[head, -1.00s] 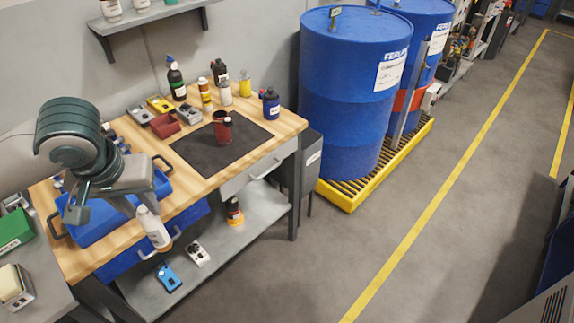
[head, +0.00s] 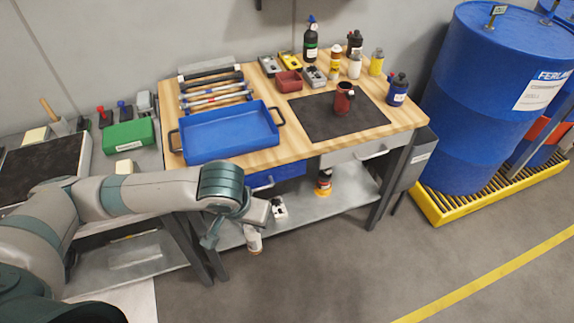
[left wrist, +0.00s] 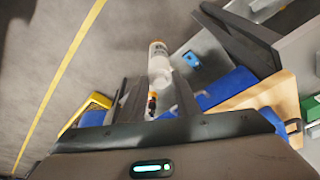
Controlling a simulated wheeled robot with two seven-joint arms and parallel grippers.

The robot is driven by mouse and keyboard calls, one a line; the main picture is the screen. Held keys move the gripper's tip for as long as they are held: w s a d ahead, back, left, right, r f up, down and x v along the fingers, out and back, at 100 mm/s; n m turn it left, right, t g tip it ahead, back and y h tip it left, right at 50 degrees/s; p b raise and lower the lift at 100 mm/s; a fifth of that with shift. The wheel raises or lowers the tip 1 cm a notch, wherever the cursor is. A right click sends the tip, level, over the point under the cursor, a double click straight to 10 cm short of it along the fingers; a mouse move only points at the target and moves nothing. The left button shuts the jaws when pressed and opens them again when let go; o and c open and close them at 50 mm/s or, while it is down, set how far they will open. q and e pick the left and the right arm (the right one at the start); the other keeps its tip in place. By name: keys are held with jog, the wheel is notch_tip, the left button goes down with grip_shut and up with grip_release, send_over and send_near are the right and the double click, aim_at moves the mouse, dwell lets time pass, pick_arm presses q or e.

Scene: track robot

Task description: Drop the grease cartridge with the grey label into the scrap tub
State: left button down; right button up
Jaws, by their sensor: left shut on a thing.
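My left gripper (head: 253,222) is shut on a white grease cartridge (head: 254,242) with a greyish label, which hangs below it in front of the workbench, over the floor. In the left wrist view the cartridge (left wrist: 159,62) shows just beyond the fingers; its label text is too small to read. My right gripper is not in view. I cannot make out a thing that is surely the scrap tub; a dark grey bin (head: 412,168) with a white label stands at the bench's right end.
The wooden workbench (head: 240,168) bears a blue tray (head: 222,134), a dark mat (head: 312,120) with a red container (head: 343,98), and several bottles. Blue drums (head: 480,90) stand on a yellow pallet (head: 455,210) at right. Open floor (head: 330,270) lies in front.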

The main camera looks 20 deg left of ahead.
pick_arm(q)
jog(key=shift+s+f, duration=0.75)
jog(key=shift+f, duration=0.2)
